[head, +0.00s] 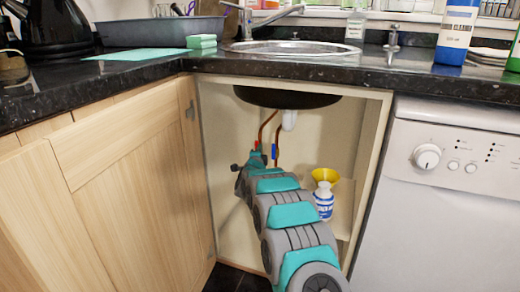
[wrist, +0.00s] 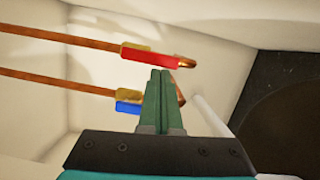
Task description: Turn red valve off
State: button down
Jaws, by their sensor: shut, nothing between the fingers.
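The red valve handle (wrist: 150,57) lies in line with its copper pipe in the wrist view. In the head view the red handle (head: 257,146) is a small patch inside the open cupboard under the sink. A blue valve handle (wrist: 127,107) is on the second copper pipe, partly hidden behind my gripper. My gripper (wrist: 160,73) is shut and empty. Its fingertips appear right at the lower edge of the red handle in the wrist view; I cannot tell whether they touch it. In the head view my arm largely hides the gripper (head: 256,160).
The cupboard door (head: 120,190) stands open at the left. A white bottle with a yellow top (head: 324,200) stands inside, right of my arm. The dark sink bowl (head: 287,97) and white drain pipe (head: 289,119) hang above. A white appliance (head: 450,200) is at the right.

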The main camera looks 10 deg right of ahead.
jog(key=shift+a+r+n+p, duration=0.2)
jog(key=shift+n+p, duration=0.2)
jog(key=shift+p, duration=0.25)
jog(key=n+p, duration=0.1)
jog(key=p, duration=0.2)
jog(key=a+r+n+g+p, duration=0.1)
jog(key=p, duration=0.2)
jog(key=shift+w+n, duration=0.35)
jog(key=shift+n, duration=0.05)
jog(key=shift+w+a+f+n+g+p, duration=0.1)
jog(key=shift+w+a+f+n+p, duration=0.3)
jog(key=shift+a, duration=0.25)
jog(key=shift+w+a+f+n+g+p, duration=0.1)
jog(key=shift+w+a+f+n+p, duration=0.15)
jog(key=shift+w+a+f+p, duration=0.3)
jog(key=shift+w+a+f+n+g+p, duration=0.1)
jog(key=shift+w+a+f+n+p, duration=0.25)
jog(key=shift+a, duration=0.4)
jog(key=shift+s+a+f, duration=0.1)
jog(key=shift+f, duration=0.05)
jog(key=shift+s, duration=0.1)
